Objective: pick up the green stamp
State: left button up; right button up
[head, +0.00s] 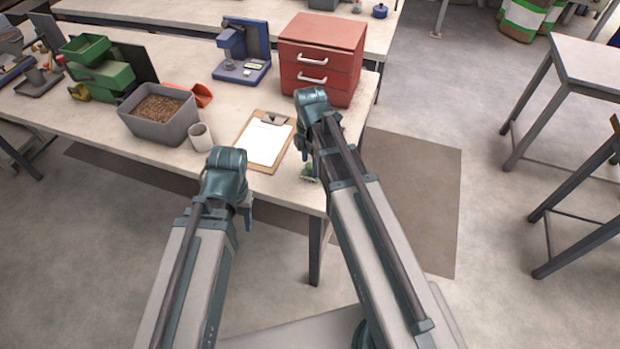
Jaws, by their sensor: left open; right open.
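A small green object that looks like the stamp (309,171) sits near the front right edge of the workbench, partly hidden by my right arm. My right gripper (304,158) is open and points down, just above or beside the stamp. I cannot tell whether it touches it. My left gripper (247,212) is open and empty, in front of the bench's front edge and mostly hidden behind its own wrist.
A clipboard (263,145) lies left of my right gripper. A white cup (200,137), a grey bin of pellets (163,131) and a red scoop (201,93) stand further left. A red drawer cabinet (321,55) and a blue machine (241,50) stand behind.

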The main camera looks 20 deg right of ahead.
grip_shut()
dwell(0.3)
dwell(0.4)
